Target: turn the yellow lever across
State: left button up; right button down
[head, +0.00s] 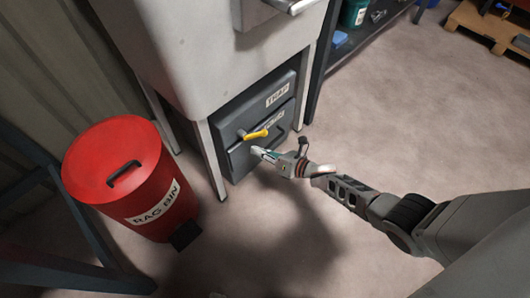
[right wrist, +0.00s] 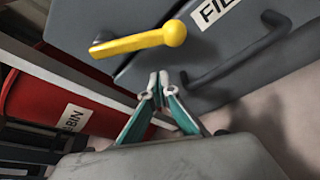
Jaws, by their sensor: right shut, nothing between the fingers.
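The yellow lever (head: 254,134) is on the front of a dark grey box (head: 236,162) under a pale cabinet. In the right wrist view the yellow lever (right wrist: 138,43) is a bar with a round knob at its right end, lying nearly level in the picture. My right gripper (head: 257,151) is just below the lever in the head view. In the right wrist view my right gripper (right wrist: 158,80) has its fingertips together, with nothing between them, below the lever and apart from it. My left gripper is not in view.
A red rag bin (head: 128,180) stands left of the box. A dark handle (right wrist: 240,55) sits right of the lever, near a white label (right wrist: 218,10). The cabinet's legs (head: 210,158) flank the box. Open floor (head: 400,120) lies to the right, with a pallet (head: 490,28) beyond.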

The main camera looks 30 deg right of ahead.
jog(key=shift+w+d+r, duration=0.1)
jog(key=shift+d+r, duration=0.5)
jog(key=shift+r, duration=0.2)
jog(key=shift+w+d+r, duration=0.15)
jog(key=shift+d+r, duration=0.35)
jog(key=shift+r, duration=0.35)
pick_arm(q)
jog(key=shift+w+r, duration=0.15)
pick_arm(e)
jog(key=shift+r, duration=0.1)
